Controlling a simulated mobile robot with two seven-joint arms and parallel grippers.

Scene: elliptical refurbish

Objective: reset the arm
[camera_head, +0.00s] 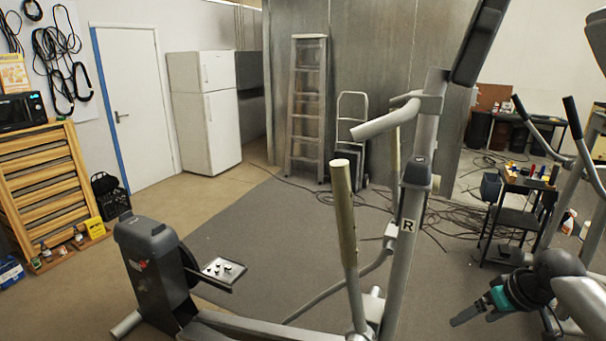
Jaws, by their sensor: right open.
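My right arm comes in at the lower right. Its gripper (474,316), dark with teal parts, points left and is open, with nothing seen between its fingers. It is right of the grey elliptical trainer (405,240) and apart from its upright in the picture. The elliptical stands in the middle, with an upright marked R, a pale moving handle (345,222) and a dark flywheel housing (150,262) at the left. A small tray (222,270) with small dark parts sits beside the housing. My left gripper is not in view.
A black stand (516,215) with small coloured items and another exercise machine (580,165) are on the right. Cables (455,215) lie on the floor behind the elliptical. A wooden drawer rack (45,185), white fridge (205,115) and ladder (306,105) stand further back. The grey mat has clear areas.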

